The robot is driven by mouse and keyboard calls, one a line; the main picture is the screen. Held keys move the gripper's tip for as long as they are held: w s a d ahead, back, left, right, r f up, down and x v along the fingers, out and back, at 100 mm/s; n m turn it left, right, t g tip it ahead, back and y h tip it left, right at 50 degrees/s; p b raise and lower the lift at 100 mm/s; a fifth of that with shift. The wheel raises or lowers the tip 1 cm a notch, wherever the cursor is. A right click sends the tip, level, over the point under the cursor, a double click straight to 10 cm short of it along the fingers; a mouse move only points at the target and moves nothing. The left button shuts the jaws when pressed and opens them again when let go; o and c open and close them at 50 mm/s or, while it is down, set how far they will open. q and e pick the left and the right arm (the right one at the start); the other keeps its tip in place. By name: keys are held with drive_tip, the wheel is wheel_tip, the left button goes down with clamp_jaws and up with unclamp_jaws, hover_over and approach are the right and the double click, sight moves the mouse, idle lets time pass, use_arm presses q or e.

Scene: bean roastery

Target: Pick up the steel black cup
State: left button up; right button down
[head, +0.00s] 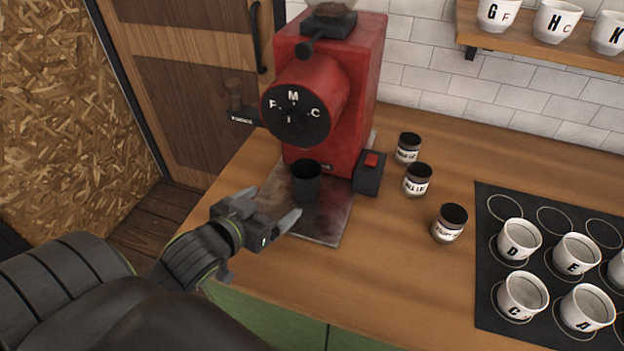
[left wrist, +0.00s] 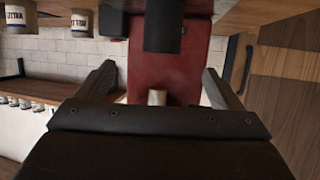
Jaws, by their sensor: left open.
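The steel black cup (head: 306,184) stands upright on a dark metal plate (head: 327,226) at the foot of the red grinder (head: 352,99). My left gripper (head: 271,207) is open and empty, just to the front left of the cup, with its fingers pointing toward it. In the left wrist view, which looks upside down, the dark cup (left wrist: 163,26) hangs at the top centre, between and beyond the two spread fingers of my left gripper (left wrist: 160,70). The cup appears apart from both fingers. My right gripper is in neither view.
A black switch box (head: 369,181) with a red button stands right of the cup. Several labelled jars, one here (head: 449,226), stand farther right. A black mat (head: 487,208) holds white lettered cups. The wooden counter (head: 385,268) in front of the jars is clear.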

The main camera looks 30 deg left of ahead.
sight(299, 184)
use_arm(q)
drive_tip(key=b+x, duration=0.1)
drive_tip(key=b, duration=0.1)
drive_tip(key=b+x, duration=0.1)
drive_tip(key=x, duration=0.1)
drive_tip(key=shift+w+f+b, duration=0.1)
drive_tip(key=shift+f+b, duration=0.3)
drive_tip(key=x, duration=0.6)
drive_tip(key=shift+a+r+p, duration=0.1)
drive_tip(key=shift+r+p, duration=0.2)
drive_tip(key=shift+p, duration=0.05)
drive_tip(key=shift+f+x, duration=0.1)
drive_tip(key=shift+x, duration=1.55)
drive_tip(key=shift+f+x, duration=0.15)
drive_tip(key=shift+x, duration=1.45)
drive_tip(key=shift+a, duration=0.2)
drive_tip(key=c, duration=1.1)
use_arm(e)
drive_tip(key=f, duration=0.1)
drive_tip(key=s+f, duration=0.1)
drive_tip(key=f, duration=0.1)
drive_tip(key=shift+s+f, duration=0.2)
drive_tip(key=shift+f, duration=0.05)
